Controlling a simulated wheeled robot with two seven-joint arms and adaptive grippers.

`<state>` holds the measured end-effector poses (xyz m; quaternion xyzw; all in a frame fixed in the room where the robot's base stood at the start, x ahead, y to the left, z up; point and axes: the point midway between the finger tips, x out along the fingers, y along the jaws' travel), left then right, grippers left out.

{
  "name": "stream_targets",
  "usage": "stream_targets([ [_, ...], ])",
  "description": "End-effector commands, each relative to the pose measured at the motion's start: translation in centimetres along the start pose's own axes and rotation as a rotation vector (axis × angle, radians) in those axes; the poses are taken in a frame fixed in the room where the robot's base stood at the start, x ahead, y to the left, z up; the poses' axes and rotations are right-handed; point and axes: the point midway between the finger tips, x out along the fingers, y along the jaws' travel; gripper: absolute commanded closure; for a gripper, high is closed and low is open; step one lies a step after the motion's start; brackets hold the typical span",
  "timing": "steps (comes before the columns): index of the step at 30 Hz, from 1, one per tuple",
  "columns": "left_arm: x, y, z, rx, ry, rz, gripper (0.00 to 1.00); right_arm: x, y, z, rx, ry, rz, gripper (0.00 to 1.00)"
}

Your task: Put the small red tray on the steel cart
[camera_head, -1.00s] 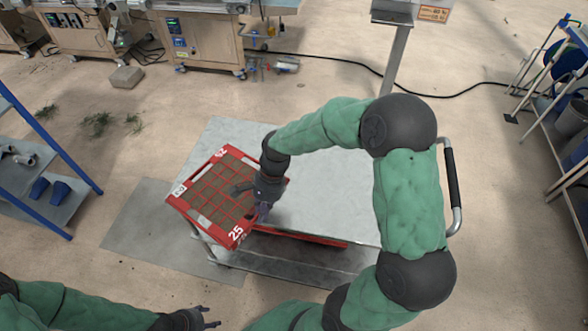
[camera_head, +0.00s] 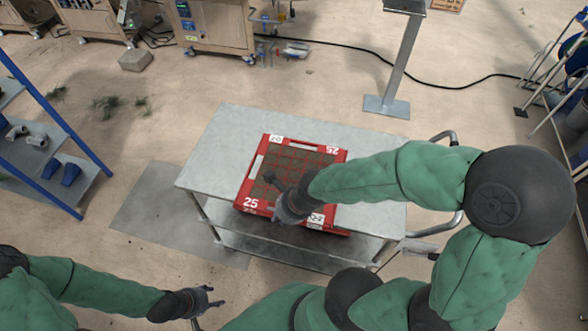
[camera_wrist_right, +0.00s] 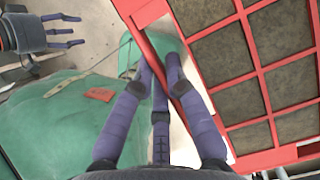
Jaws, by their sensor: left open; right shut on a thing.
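The small red tray (camera_head: 247,184), with brown square cells and white "25" labels, is above the steel cart's top (camera_head: 222,150), in the middle of the head view. My right gripper (camera_head: 283,194) is shut on the tray's near edge. In the right wrist view its fingers (camera_wrist_right: 172,78) close on the red rim (camera_wrist_right: 146,12). I cannot tell whether the tray touches the cart top. My left gripper (camera_head: 212,300) is open and empty at the lower left, in front of the cart; it also shows in the right wrist view (camera_wrist_right: 70,32).
Another red edge (camera_head: 334,231) shows below the tray by the cart's near side, partly hidden. A blue-framed shelf (camera_head: 60,130) stands left, wooden machine cabinets (camera_head: 220,28) at the back, a metal post (camera_head: 395,65) behind the cart. The cart top left of the tray is bare.

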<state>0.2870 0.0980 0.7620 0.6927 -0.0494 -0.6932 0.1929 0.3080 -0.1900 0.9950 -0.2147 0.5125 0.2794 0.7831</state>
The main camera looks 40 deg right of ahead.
Motion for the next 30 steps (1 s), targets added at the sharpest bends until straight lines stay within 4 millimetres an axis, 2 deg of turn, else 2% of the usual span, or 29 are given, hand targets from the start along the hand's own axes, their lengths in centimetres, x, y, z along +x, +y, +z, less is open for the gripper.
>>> stream_targets([
  [15,3.3,-1.2,-0.1,0.0,0.0,0.0,0.48,5.1,-8.9,0.0,0.004,-0.002,-0.006,1.0],
  [22,4.9,-1.8,-0.2,0.0,0.0,0.0,0.48,8.7,-11.2,-0.8,0.002,0.0,-0.004,1.0],
  [30,5.4,-1.9,-0.2,0.0,0.0,0.0,0.48,9.8,-12.4,-1.0,0.0,-0.002,-0.006,1.0],
])
